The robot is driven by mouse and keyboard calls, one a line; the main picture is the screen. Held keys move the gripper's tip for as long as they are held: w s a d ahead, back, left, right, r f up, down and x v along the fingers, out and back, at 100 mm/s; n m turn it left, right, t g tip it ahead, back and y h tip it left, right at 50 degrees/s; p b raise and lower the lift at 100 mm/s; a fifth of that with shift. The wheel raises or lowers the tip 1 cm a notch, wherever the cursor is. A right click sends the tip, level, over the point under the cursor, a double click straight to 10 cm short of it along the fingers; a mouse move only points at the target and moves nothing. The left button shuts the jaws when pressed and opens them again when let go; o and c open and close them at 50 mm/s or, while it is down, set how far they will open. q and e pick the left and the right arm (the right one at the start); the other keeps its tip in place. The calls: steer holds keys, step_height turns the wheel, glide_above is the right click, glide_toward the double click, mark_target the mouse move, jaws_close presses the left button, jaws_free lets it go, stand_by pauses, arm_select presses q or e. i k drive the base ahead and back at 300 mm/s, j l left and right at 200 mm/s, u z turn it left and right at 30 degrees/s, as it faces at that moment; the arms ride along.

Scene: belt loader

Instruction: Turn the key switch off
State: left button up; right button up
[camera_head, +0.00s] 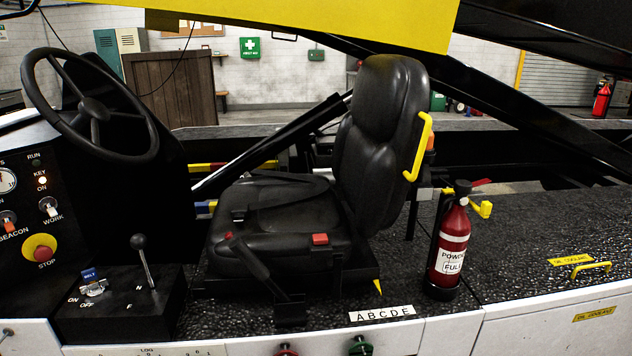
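The control panel (70,230) stands at the far left below the steering wheel. On it, a small lamp (42,181) beside the words KEY ON glows orange-white. The RUN lamp (34,162) above it looks dark. I cannot make out a key in a keyhole on this panel. On the black console lower down, a metal switch (94,288) with a blue BELT tag (89,274) sits between ON and OFF labels; its exact position is hard to tell. Neither of my grippers shows in the view.
The steering wheel (93,108) overhangs the panel. A red stop button (43,253), WORK toggle (49,207) and BEACON toggle (8,223) are close by. A gear lever (144,262) rises beside the belt switch. The black seat (285,225) and extinguisher (449,245) stand to the right.

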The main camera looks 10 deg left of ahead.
mark_target(96, 288)
steer(key=u, duration=1.5)
